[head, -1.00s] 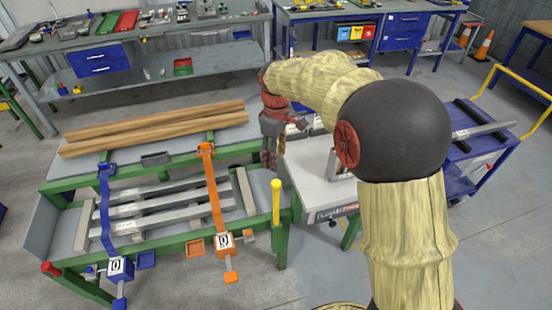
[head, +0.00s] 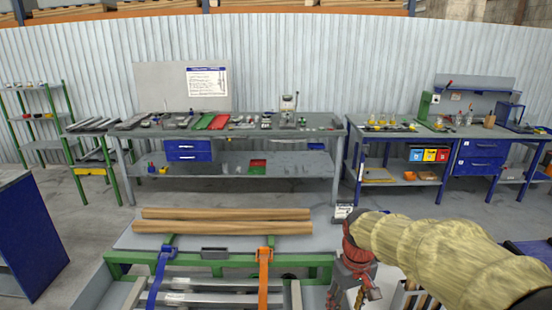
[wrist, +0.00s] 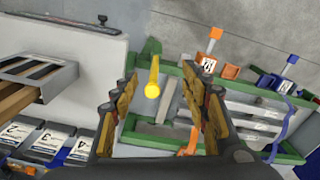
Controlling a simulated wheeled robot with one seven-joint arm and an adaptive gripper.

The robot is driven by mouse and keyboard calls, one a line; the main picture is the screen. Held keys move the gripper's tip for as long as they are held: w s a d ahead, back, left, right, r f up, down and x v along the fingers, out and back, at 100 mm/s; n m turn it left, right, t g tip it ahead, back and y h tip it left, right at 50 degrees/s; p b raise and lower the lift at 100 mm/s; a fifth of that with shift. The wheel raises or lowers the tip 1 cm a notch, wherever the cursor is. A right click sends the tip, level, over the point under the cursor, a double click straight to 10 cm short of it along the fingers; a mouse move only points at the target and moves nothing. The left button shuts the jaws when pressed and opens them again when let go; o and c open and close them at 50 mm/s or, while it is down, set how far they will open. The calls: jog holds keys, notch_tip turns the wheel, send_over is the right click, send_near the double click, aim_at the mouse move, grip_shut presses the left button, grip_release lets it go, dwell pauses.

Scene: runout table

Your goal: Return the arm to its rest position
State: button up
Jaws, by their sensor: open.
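My arm (head: 440,255), in a pale yellow cover, reaches in from the lower right of the head view. My gripper (head: 352,292) hangs at its end, beside the right end of the runout table (head: 220,238), partly cut off by the bottom edge. In the wrist view my gripper (wrist: 165,105) shows its two fingers well apart, with nothing held between them. Beyond the fingers, the green table frame and a yellow post (wrist: 153,75) show, apart from the fingers.
Two wooden beams (head: 226,227) lie on the runout table. A blue strap (head: 160,272) and an orange strap (head: 264,275) cross metal bars. The wrist view shows a white machine top (wrist: 75,55) at left. Workbenches (head: 235,132) line the back wall, with clear floor before them.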

jog(key=s+r+m+t, duration=0.1)
jog(key=s+r, duration=0.4)
jog(key=s, duration=0.5)
jog(key=s+r+m+t, duration=0.2)
jog(key=s+r+t, duration=0.2)
jog(key=s, duration=0.6)
notch_tip(320, 180, up, 2)
jog(key=shift+d, duration=0.35)
jog(key=shift+c, duration=1.1)
